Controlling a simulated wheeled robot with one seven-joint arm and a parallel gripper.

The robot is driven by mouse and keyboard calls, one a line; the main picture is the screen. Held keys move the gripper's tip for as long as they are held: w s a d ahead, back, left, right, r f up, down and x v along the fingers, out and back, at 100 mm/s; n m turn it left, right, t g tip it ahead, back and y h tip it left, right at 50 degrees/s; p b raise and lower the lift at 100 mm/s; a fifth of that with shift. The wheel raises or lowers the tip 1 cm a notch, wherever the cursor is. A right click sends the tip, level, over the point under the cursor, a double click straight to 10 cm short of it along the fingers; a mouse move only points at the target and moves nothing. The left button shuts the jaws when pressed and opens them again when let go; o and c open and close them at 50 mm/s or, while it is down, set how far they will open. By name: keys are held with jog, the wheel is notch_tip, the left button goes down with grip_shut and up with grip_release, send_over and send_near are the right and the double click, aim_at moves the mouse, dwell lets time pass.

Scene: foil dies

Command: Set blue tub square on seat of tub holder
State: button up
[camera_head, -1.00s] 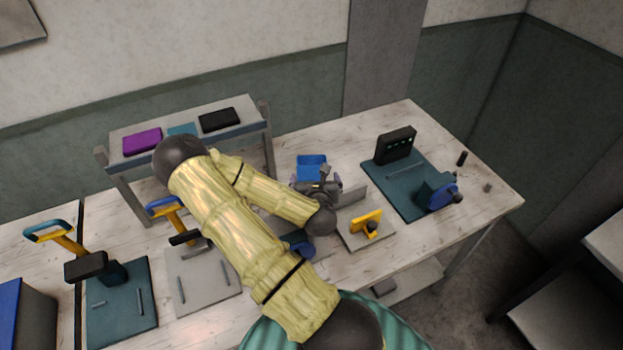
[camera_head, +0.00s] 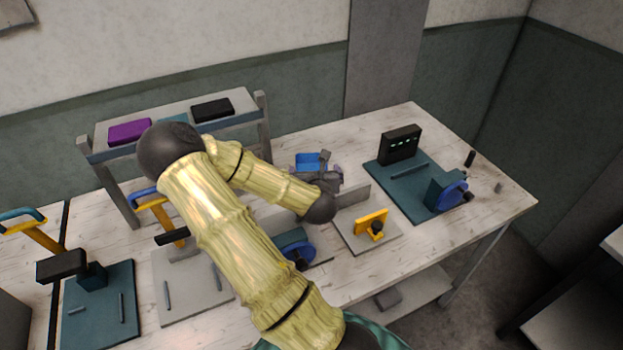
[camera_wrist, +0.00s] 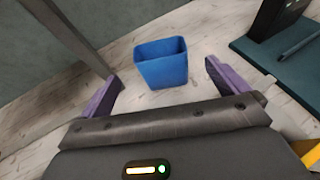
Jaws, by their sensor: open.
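The blue tub (camera_head: 305,159) stands upright on the pale wooden table, partly hidden behind my gripper in the head view. In the wrist view the tub (camera_wrist: 161,66) is open at the top and empty as far as I can see. My gripper (camera_wrist: 162,76) is open, its purple fingers spread to either side of the tub's image, with the tub a little beyond the fingertips and apart from them. In the head view my gripper (camera_head: 320,172) is just in front of the tub. I cannot tell for certain which fixture is the tub holder.
A grey fixture with a yellow clamp (camera_head: 371,224) stands to the right of my gripper. Beyond it is a teal plate (camera_head: 404,192) with a black display unit (camera_head: 400,144). A raised shelf (camera_head: 175,128) stands behind my arm. Hand presses occupy the left.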

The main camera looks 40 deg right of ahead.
jog(key=p, duration=0.1)
send_near(311, 157)
jog(key=w+d, duration=0.1)
jog(key=shift+w+d+f, duration=0.15)
jog(key=shift+w+d, duration=0.2)
jog(key=shift+w, duration=0.05)
jog(key=shift+f+p+x, duration=0.15)
jog(key=shift+p+x, duration=0.4)
jog(key=shift+x, duration=0.75)
jog(key=shift+f+p+x, duration=0.15)
jog(key=shift+p+x, duration=0.35)
jog(key=shift+x, duration=0.8)
jog(key=shift+a, duration=0.2)
jog(key=c, duration=1.1)
jog(key=shift+o, duration=0.2)
notch_tip(311, 157, up, 10)
jog(key=b, duration=0.1)
jog(key=shift+b, duration=0.35)
